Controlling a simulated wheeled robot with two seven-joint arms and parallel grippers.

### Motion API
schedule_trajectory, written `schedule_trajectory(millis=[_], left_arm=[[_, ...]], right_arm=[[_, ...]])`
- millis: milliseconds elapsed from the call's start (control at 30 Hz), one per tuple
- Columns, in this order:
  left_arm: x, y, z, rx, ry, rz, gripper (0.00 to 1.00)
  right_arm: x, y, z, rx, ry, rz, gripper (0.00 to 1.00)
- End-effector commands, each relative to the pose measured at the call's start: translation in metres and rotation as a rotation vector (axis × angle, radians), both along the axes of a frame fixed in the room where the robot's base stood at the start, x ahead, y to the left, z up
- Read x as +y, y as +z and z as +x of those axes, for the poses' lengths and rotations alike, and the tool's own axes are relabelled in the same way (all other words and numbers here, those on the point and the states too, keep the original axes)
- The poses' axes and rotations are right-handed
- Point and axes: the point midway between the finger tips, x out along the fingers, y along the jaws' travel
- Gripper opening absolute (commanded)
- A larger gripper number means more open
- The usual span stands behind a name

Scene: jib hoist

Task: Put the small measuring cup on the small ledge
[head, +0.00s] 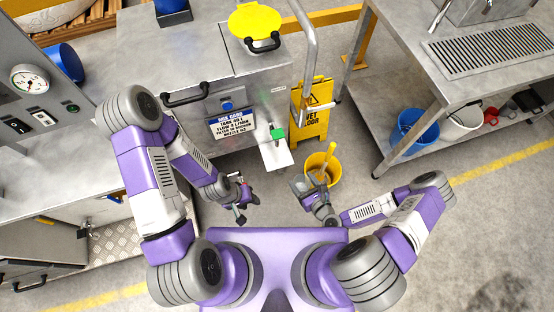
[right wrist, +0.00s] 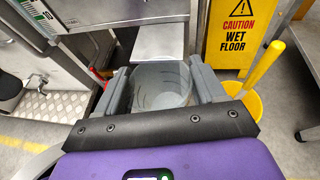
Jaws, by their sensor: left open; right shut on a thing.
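The small measuring cup (right wrist: 160,85) is clear and grey-tinted, with dark marks on its wall. In the right wrist view it sits between the two fingers of my right gripper (right wrist: 164,88), which is shut on it. In the head view my right gripper (head: 308,187) is in front of the machine, just left of the yellow bucket, and the cup is hard to make out there. The small ledge (head: 277,155) is a pale plate under the green-handled tap; it also shows beyond the cup in the right wrist view (right wrist: 160,38). My left gripper (head: 241,196) is open and empty, left of the right one.
A yellow bucket (head: 314,177) with a yellow handle stands on the floor by the wet floor sign (head: 311,118). The steel machine (head: 190,60) with a black handle is behind the ledge. A steel bench (head: 470,75) stands at right. The ledge top looks bare.

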Motion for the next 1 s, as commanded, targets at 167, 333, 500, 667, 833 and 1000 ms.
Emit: schedule_trajectory(millis=[167, 333, 500, 667, 833, 1000], left_arm=[[0.000, -0.006, 0.000, -0.001, -0.001, 0.000, 0.43], [0.000, -0.014, 0.001, -0.001, -0.001, 0.000, 0.43], [0.000, -0.022, 0.001, -0.001, -0.001, 0.000, 0.43], [0.000, -0.027, 0.000, -0.001, -0.001, 0.000, 0.43], [0.000, -0.030, 0.000, -0.001, -0.001, 0.000, 0.43], [0.000, -0.038, 0.000, -0.001, -0.001, 0.000, 0.43]], right_arm=[[0.015, -0.007, 0.011, -0.011, 0.025, 0.002, 0.40], [0.038, -0.007, 0.050, -0.012, 0.026, 0.001, 0.40], [0.059, -0.006, 0.088, -0.012, 0.023, 0.001, 0.40], [0.071, -0.006, 0.111, -0.009, 0.020, 0.001, 0.40], [0.077, -0.006, 0.123, -0.008, 0.020, 0.001, 0.40], [0.092, -0.006, 0.148, -0.011, 0.021, 0.000, 0.40]])
